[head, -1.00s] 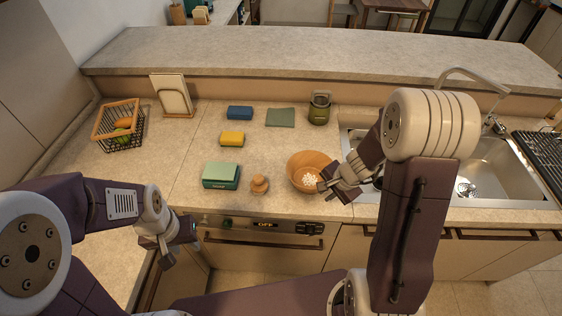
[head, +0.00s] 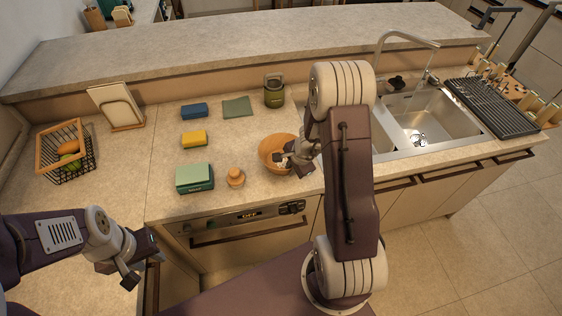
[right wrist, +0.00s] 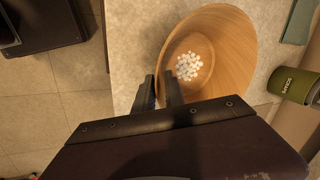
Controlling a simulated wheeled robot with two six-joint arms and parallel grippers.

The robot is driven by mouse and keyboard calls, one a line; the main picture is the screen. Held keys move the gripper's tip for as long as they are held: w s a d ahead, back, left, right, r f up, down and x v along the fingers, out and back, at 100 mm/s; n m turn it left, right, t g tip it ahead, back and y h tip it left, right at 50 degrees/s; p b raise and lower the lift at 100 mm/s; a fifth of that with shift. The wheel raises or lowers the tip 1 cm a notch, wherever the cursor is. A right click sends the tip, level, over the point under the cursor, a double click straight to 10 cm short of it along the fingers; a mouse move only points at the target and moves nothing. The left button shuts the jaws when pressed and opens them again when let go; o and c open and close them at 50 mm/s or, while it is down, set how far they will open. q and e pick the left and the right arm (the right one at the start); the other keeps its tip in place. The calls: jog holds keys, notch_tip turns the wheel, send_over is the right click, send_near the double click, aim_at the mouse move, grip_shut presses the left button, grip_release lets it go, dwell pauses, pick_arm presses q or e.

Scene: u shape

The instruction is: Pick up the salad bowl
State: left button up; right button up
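The salad bowl (head: 268,146) is a round, wood-coloured bowl on the counter near its front edge, with small white pieces inside. It also shows in the right wrist view (right wrist: 228,60). My right gripper (head: 289,161) is at the bowl's right side in the head view. In the right wrist view its two fingers (right wrist: 160,92) stand close together, one outside and one inside the bowl wall, and look shut on it. The bowl seems to rest on the counter. My left gripper (head: 117,277) hangs at the lower left, fingers apart, empty.
A wooden knob-shaped item (head: 235,177) and a green box (head: 194,178) stand left of the bowl. A yellow box (head: 194,138), blue box (head: 194,110), green cloth (head: 237,107) and green canister (head: 274,91) are behind. The sink (head: 425,115) is to the right.

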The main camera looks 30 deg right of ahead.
jog(key=shift+x, duration=0.95)
jog(key=shift+w+d+f, duration=0.1)
jog(key=shift+d+f, duration=0.2)
pick_arm(q)
jog(key=shift+d+f, duration=0.25)
jog(key=shift+f, duration=0.25)
pick_arm(e)
jog(key=shift+a, duration=0.1)
jog(key=shift+a+r, duration=0.1)
grip_shut()
pick_arm(q)
jog(key=shift+a, duration=0.1)
